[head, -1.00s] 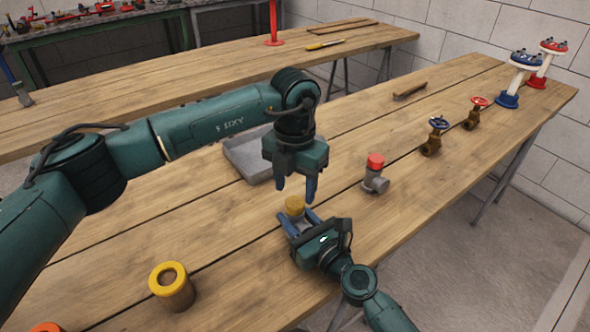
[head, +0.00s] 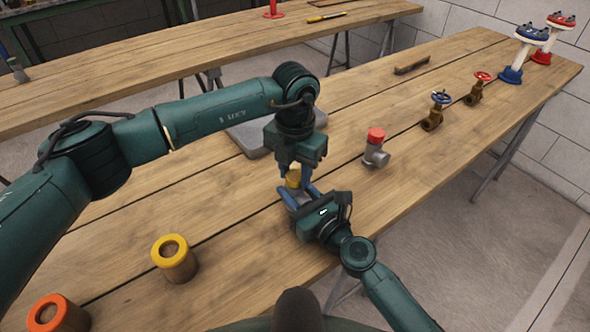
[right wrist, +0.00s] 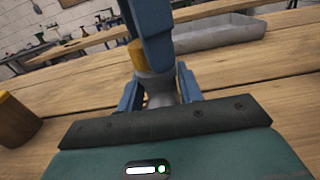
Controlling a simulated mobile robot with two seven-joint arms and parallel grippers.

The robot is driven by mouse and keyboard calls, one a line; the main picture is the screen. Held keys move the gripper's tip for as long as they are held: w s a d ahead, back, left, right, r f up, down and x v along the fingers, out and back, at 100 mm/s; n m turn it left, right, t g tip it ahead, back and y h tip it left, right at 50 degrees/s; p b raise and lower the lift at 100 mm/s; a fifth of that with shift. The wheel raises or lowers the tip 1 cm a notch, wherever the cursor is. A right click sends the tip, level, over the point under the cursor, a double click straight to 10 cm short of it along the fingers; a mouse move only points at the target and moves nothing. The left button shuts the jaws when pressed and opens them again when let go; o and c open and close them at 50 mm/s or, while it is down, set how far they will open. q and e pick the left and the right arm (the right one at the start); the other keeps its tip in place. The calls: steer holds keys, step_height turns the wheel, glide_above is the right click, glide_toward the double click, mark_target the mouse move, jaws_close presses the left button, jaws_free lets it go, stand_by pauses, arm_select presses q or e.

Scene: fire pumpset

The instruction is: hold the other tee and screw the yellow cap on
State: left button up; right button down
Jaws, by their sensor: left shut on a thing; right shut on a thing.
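The yellow cap (head: 293,178) sits at the top of a grey tee (right wrist: 160,92), seen between the fingers in the right wrist view. My left gripper (head: 296,181) comes down from above and is shut on the yellow cap, its blue fingers partly hiding it. My right gripper (head: 298,199) is shut on the tee from the side, low over the bench. Whether the cap's threads are engaged cannot be seen. A second grey tee (head: 377,157) with a red cap (head: 376,135) stands upright to the right, apart from both grippers.
A yellow-rimmed container (head: 180,266) and an orange-rimmed container (head: 70,318) stand at front left. A grey tray (head: 248,141) lies behind my left gripper. Brass valves with a blue wheel (head: 440,97) and red wheel (head: 482,76) stand at right. The bench is clear around the tees.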

arm_select(q)
steer(key=c, duration=0.3)
steer(key=o, duration=1.1)
steer(key=shift+o, duration=0.2)
step_height(320, 180, up, 12)
arm_select(e)
steer(key=c, duration=0.9)
jaws_free()
steer(key=shift+o, duration=0.2)
